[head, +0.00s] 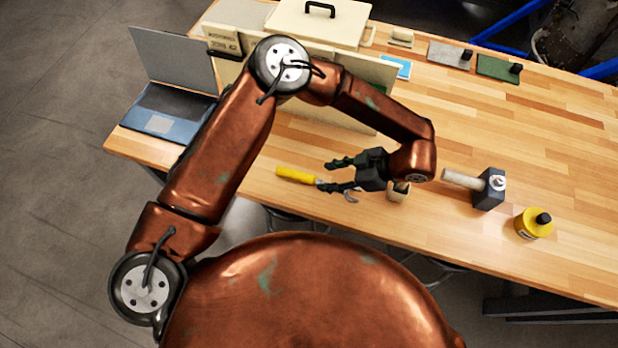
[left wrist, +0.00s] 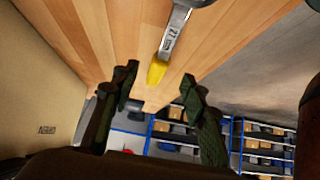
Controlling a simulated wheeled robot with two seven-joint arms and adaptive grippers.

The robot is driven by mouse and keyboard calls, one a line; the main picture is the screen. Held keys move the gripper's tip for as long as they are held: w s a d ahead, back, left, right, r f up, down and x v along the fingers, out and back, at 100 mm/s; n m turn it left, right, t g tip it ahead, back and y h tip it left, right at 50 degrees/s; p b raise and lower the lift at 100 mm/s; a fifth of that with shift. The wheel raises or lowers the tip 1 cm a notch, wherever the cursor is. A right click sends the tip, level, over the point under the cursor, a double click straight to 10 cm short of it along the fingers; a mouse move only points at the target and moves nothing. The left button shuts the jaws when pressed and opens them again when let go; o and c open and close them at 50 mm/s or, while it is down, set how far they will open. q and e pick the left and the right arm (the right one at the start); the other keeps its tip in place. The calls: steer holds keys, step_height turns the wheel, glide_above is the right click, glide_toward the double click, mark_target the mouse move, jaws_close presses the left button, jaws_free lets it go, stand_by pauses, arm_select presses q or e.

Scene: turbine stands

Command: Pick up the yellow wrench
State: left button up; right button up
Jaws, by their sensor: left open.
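The yellow wrench (head: 296,175) lies on the wooden workbench near its front edge, its yellow handle to the left and its metal end to the right, partly hidden by my left gripper. In the left wrist view its yellow part (left wrist: 157,72) and metal shank (left wrist: 176,33) show beyond and between the fingers. My left gripper (head: 326,176) is open, with its fingers pointing left over the wrench. In the left wrist view the open fingers (left wrist: 159,80) hold nothing. Whether they touch the wrench I cannot tell. My right gripper is not in view.
On the workbench (head: 430,215), a hammer (head: 488,190) and a yellow container (head: 533,224) stand to the right. A small beige object (head: 398,191) is beside my gripper. An open laptop (head: 165,112) is at left. A cream case (head: 320,22) and pads (head: 498,68) are at the back.

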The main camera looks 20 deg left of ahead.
mark_target(314, 178)
arm_select(q)
steer(key=shift+x, duration=3.3)
steer(key=shift+r, duration=0.1)
steer(key=shift+c, duration=0.7)
jaws_close()
